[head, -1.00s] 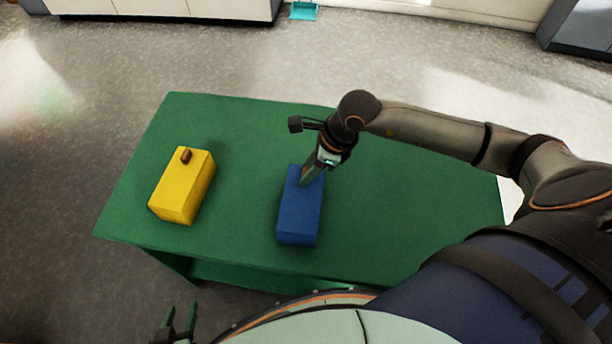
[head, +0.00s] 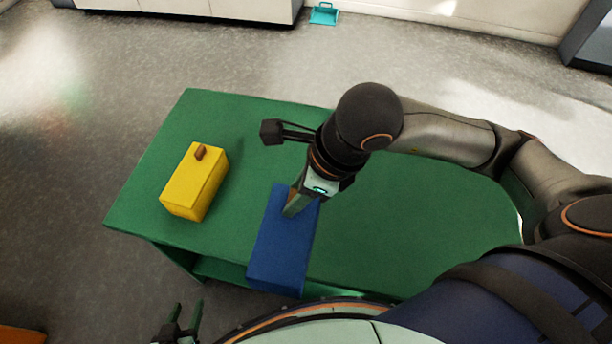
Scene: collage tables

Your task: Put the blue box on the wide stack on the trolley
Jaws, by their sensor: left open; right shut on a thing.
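The blue box (head: 280,252) is at the front part of the green table in the head view, held by my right gripper (head: 292,208). My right gripper is shut on the box's far end, from above. The box looks larger than before and overlaps the table's front edge, so it appears raised above the top. My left gripper (head: 184,322) is open and empty at the bottom, in front of the table. The trolley and the wide stack are not recognisable in view.
The green table (head: 420,220) has a yellow box (head: 195,185) with a small brown piece (head: 201,153) on it at left. The table's right part is clear. A teal dustpan-like item (head: 324,14) lies on the floor at the back. An orange edge (head: 20,335) shows at bottom left.

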